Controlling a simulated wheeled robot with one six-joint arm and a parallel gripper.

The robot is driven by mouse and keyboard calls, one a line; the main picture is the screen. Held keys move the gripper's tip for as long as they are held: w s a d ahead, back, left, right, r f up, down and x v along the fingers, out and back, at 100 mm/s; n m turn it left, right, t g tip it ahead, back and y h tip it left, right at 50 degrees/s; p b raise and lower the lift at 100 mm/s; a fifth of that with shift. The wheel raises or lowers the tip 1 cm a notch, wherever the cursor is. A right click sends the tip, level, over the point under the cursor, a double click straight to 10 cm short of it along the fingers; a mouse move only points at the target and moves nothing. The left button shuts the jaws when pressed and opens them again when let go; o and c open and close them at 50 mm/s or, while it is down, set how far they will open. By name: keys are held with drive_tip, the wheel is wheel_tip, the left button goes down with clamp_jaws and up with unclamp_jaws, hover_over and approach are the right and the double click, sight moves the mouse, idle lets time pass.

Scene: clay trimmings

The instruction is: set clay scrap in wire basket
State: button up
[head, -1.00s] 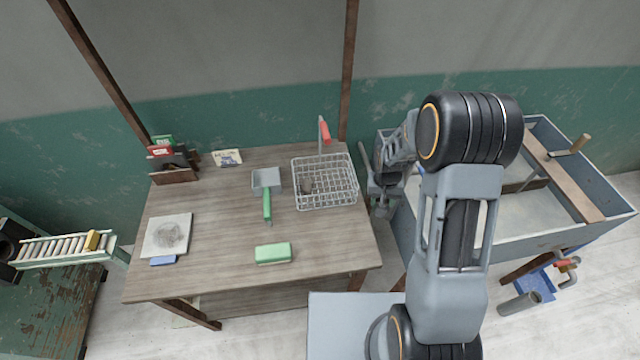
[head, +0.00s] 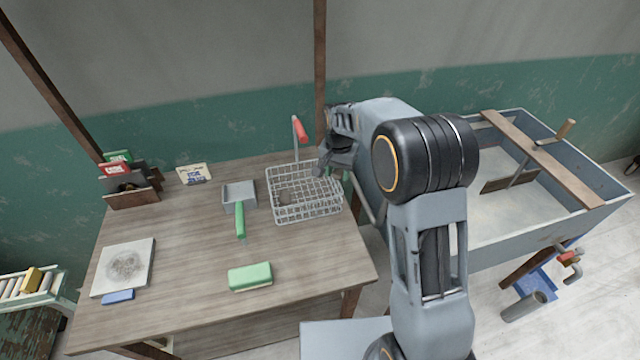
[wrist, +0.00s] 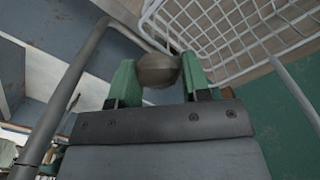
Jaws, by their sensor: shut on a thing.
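A rounded grey-brown clay scrap (wrist: 158,70) is held between the green fingertips of my gripper (wrist: 157,82) in the wrist view. In the head view my gripper (head: 337,168) is at the right rim of the wire basket (head: 305,212), and the held scrap cannot be made out there. The basket stands on the table's back right. Its white wires also show in the wrist view (wrist: 235,40), beyond the scrap and to the right. A small brown lump (head: 284,198) shows inside the basket.
On the wooden table (head: 190,255) are a dustpan (head: 239,194) with a green handle, a green block (head: 250,277) and a pale slab (head: 124,267). A red-handled lever (head: 300,131) rises behind the basket. A grey trough (head: 500,215) stands at right.

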drive_tip(key=w+a+f, duration=0.1)
drive_tip(key=f, duration=0.1)
drive_tip(key=w+a+f, duration=0.1)
drive_tip(key=f, duration=0.1)
drive_tip(key=w+a+f+p, duration=0.1)
drive_tip(key=a+f, duration=0.1)
drive_tip(key=shift+w+a+f, duration=0.1)
drive_tip(key=shift+w, duration=0.25)
drive_tip(key=shift+f, duration=1.6)
drive_tip(key=shift+f, duration=0.1)
drive_tip(key=shift+f+b, duration=0.4)
drive_tip(key=shift+f, duration=0.1)
drive_tip(key=o, duration=0.7)
drive_tip(key=shift+r, duration=0.15)
wheel_tip(320, 180, up, 8)
drive_tip(key=p, duration=0.5)
drive_tip(key=shift+a+r, duration=0.1)
drive_tip(key=shift+r, duration=0.15)
drive_tip(key=shift+w, duration=0.1)
